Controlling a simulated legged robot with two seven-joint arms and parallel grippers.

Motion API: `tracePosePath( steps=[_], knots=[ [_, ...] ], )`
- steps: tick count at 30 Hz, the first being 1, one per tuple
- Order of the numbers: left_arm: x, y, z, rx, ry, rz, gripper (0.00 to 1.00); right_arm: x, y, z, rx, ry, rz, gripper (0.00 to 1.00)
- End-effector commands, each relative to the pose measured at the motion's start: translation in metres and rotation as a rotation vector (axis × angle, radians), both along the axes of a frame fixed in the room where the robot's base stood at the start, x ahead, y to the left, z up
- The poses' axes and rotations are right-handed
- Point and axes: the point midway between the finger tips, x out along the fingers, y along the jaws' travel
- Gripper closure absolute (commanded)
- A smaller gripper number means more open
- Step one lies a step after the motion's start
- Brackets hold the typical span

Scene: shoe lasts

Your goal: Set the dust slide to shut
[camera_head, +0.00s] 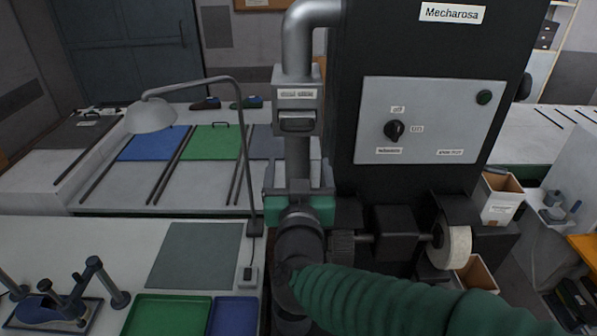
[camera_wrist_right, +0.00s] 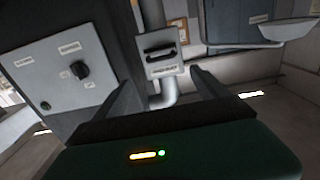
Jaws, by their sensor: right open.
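The dust slide (camera_head: 296,122) is a grey box on the vertical grey pipe left of the black machine. It has a label on top and a dark-edged handle below it. In the right wrist view, which is tilted over, the slide's black handle (camera_wrist_right: 160,52) lies beyond the fingers. My right gripper (camera_head: 298,175) is open and empty, with its green palm in front of the pipe, below the slide and apart from it. Its two dark fingers also show in the wrist view (camera_wrist_right: 163,82), either side of the pipe. My left gripper is not in view.
The black machine (camera_head: 425,40) stands close on the right, with a grey panel (camera_head: 430,120) carrying a knob. A white wheel (camera_head: 459,247) sticks out below. A lamp (camera_head: 152,116) arches over the left bench. The space left of the pipe is fairly free.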

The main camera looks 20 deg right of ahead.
Motion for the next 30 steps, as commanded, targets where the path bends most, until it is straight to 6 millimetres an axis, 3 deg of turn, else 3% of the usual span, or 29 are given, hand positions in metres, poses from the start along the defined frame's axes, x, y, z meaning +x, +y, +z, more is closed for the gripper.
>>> tracePosePath(
  steps=[7, 11, 14, 18, 24, 26, 30],
  knots=[
    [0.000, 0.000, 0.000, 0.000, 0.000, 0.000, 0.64, -0.001, 0.001, 0.000, 0.000, 0.000, 0.000, 0.18],
    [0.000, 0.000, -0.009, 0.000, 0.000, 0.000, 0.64, -0.002, -0.001, -0.005, 0.071, -0.030, -0.001, 0.35],
    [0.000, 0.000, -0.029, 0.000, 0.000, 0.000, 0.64, -0.004, -0.004, -0.015, 0.294, -0.120, 0.003, 0.48],
    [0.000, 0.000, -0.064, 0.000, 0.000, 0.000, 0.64, -0.009, -0.005, -0.028, 0.768, -0.311, 0.040, 0.66],
    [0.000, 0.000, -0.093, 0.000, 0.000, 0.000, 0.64, -0.016, -0.001, -0.035, 1.317, -0.506, 0.125, 0.93],
    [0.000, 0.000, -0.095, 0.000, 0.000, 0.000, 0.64, -0.017, 0.000, -0.035, 1.404, -0.533, 0.141, 1.00],
    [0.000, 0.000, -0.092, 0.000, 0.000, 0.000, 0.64, -0.014, 0.001, -0.030, 1.479, -0.552, 0.156, 1.00]
  ],
)
